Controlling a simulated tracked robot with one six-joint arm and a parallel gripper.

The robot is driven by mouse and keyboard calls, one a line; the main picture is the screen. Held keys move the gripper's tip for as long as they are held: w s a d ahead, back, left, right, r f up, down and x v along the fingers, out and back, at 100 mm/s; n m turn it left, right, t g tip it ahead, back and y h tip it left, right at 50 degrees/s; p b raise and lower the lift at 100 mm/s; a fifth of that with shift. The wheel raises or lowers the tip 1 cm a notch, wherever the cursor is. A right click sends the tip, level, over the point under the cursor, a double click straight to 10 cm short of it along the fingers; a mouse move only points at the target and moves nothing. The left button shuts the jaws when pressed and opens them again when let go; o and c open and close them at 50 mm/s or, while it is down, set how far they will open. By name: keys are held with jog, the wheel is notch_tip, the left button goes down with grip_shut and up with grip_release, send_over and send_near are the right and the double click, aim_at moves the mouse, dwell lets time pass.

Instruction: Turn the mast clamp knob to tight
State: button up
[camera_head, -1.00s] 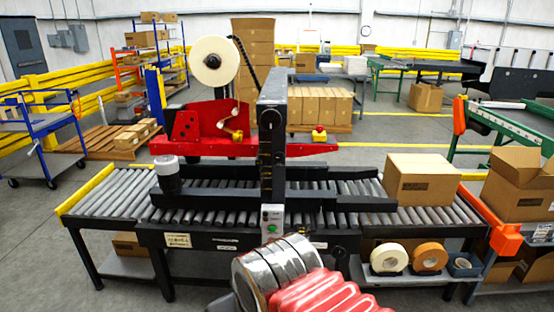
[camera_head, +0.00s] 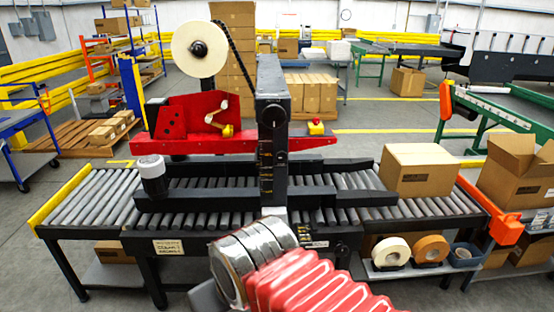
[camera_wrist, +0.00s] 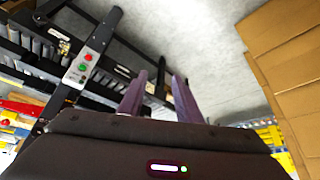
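The black mast (camera_head: 272,150) of the case sealer stands upright at the middle of the roller conveyor in the head view. A round black knob (camera_head: 274,116) sits on the mast's near face, level with the red tape head (camera_head: 200,125). I take it for the mast clamp knob; its setting cannot be read from here. My gripper (camera_wrist: 161,76) shows only in the wrist view, where its two fingers stand apart with nothing between them. It is away from the knob. The head view shows my red-sleeved arm low in front of the conveyor, hiding the mast's lower part.
A cardboard box (camera_head: 418,171) sits on the conveyor's right part. An open carton (camera_head: 516,175) stands farther right. Tape rolls (camera_head: 391,252) lie on the shelf below. In the wrist view, a button panel (camera_wrist: 85,62) is at left and cardboard (camera_wrist: 290,80) is close at right.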

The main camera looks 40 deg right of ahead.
jog(key=shift+o, duration=0.2)
jog(key=shift+o, duration=0.9)
jog(key=shift+w, duration=0.1)
jog(key=shift+o, duration=0.7)
jog(key=shift+w+d, duration=0.15)
jog(key=shift+w, duration=0.15)
jog(key=shift+o, duration=0.2)
jog(key=w+d+m+t+h, duration=0.1)
jog(key=w+d+t, duration=0.2)
jog(key=w, duration=0.6)
jog(key=shift+w+d+m, duration=0.4)
jog(key=shift+d, duration=0.7)
jog(key=w+d+r+m+t+h, duration=0.1)
jog(key=w+d+m+t+h, duration=0.1)
jog(key=d, duration=1)
jog(key=w+d+r+m+t+h, duration=0.2)
jog(key=w+d+h, duration=0.4)
jog(key=d, duration=0.6)
jog(key=shift+m+t+h, duration=0.6)
jog(key=shift+t+h, duration=0.1)
jog(key=shift+t, duration=0.4)
